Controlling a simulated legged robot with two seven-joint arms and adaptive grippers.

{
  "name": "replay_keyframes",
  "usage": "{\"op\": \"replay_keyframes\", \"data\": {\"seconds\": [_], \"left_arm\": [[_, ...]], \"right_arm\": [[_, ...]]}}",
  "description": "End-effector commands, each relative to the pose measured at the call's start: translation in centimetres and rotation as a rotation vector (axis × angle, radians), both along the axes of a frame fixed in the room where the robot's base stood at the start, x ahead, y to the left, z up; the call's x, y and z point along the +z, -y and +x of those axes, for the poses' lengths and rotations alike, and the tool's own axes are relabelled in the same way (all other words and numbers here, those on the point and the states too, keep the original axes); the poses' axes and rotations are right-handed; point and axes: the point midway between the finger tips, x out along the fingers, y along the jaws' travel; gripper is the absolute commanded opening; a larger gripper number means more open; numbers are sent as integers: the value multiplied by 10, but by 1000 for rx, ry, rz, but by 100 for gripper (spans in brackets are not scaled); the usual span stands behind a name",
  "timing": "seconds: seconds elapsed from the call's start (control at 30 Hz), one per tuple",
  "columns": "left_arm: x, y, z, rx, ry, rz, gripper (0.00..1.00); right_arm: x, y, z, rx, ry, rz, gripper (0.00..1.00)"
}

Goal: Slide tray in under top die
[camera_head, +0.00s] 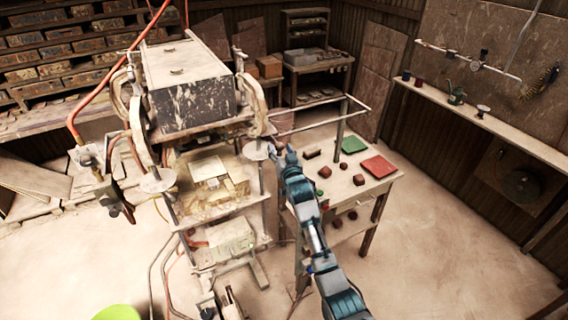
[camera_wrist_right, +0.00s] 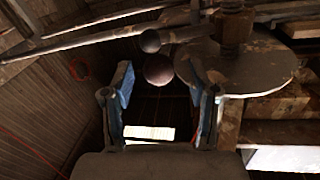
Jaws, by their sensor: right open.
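The tile press stands left of centre in the head view, with its big grey, paint-flecked top die block (camera_head: 190,100) up high. Below the block, a pale tray-like slab (camera_head: 212,180) lies on the press's middle shelf; I cannot tell its exact outline. My right gripper (camera_head: 283,153) is at the right side of the press, near a round metal disc (camera_head: 258,150). In the right wrist view its two blue fingers (camera_wrist_right: 160,90) are spread apart. A dark round knob (camera_wrist_right: 158,69) shows between and beyond them; contact is not visible. My left gripper is not in view.
A wooden table (camera_head: 340,190) right of the press holds a green tile (camera_head: 353,145), a red tile (camera_head: 379,166) and several small blocks. In the right wrist view, a round plate with a bolt (camera_wrist_right: 250,70) sits close beside the right finger. Floor at the right is clear.

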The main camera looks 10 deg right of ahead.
Motion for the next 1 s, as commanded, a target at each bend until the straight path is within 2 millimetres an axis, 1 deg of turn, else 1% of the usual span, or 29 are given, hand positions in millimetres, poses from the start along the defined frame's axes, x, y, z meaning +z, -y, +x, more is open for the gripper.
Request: {"op": "replay_keyframes", "data": {"seconds": [0.03, 0.3, 0.4, 0.5, 0.67, 1.0], "left_arm": [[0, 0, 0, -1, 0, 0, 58], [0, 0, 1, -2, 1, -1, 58], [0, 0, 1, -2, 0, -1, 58], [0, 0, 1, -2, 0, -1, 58], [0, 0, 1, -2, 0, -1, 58], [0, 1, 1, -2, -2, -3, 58]], "right_arm": [[-1, 0, -9, 1, 1, 0, 59], [-1, 3, -61, 2, 1, -2, 59], [-1, 5, -76, 2, 1, -2, 59], [-1, 6, -87, 1, 0, -2, 59], [-1, 7, -95, 2, -2, -3, 59], [-1, 7, -95, 1, -1, -3, 59]]}}
